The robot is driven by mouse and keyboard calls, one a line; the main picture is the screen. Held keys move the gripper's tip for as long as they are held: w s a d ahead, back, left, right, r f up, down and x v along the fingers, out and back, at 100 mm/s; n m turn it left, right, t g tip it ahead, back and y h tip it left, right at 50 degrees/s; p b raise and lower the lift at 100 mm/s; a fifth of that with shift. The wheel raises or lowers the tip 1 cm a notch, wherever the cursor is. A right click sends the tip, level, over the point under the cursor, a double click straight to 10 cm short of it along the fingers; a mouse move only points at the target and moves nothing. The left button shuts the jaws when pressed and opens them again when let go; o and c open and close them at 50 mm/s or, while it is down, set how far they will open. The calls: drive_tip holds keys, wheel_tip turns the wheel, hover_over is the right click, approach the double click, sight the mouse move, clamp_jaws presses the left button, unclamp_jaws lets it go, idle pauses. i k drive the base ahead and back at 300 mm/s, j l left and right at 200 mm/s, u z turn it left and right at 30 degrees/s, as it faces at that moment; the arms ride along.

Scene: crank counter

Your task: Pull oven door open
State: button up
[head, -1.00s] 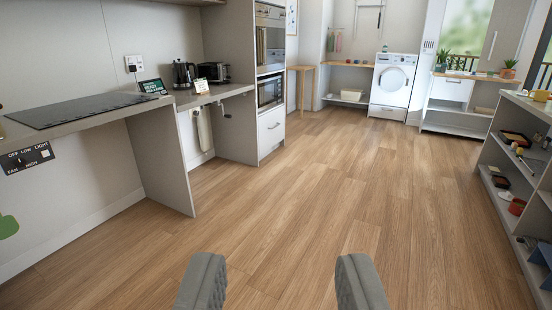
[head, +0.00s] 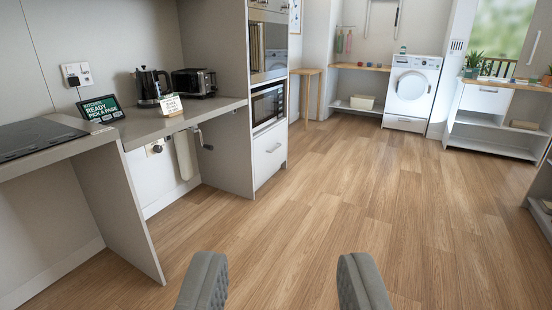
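The oven is built into a tall grey cabinet (head: 228,90) left of centre. Its upper unit (head: 268,45) has a dark glass front and looks closed. Below it is a second, microwave-like appliance (head: 267,105) with a dark window, also closed. I cannot tell a separate oven handle at this distance. My gripper (head: 284,285) is at the bottom of the picture, its two grey padded fingers wide apart with only floor between them. It is well short of the cabinet and touches nothing.
A counter (head: 200,119) with a kettle (head: 150,86), a toaster (head: 194,83) and a crank (head: 203,140) stands at the left. A drawer (head: 269,151) is under the appliances. A washing machine (head: 411,88) stands at the back. The wooden floor (head: 330,200) ahead is clear.

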sight(268, 44)
drive_tip(key=i, duration=1.9)
drive_tip(key=i+l, duration=0.1)
drive_tip(key=i, duration=1.85)
drive_tip(key=i+u, duration=0.3)
drive_tip(key=i+j, duration=0.05)
drive_tip(key=i, duration=0.05)
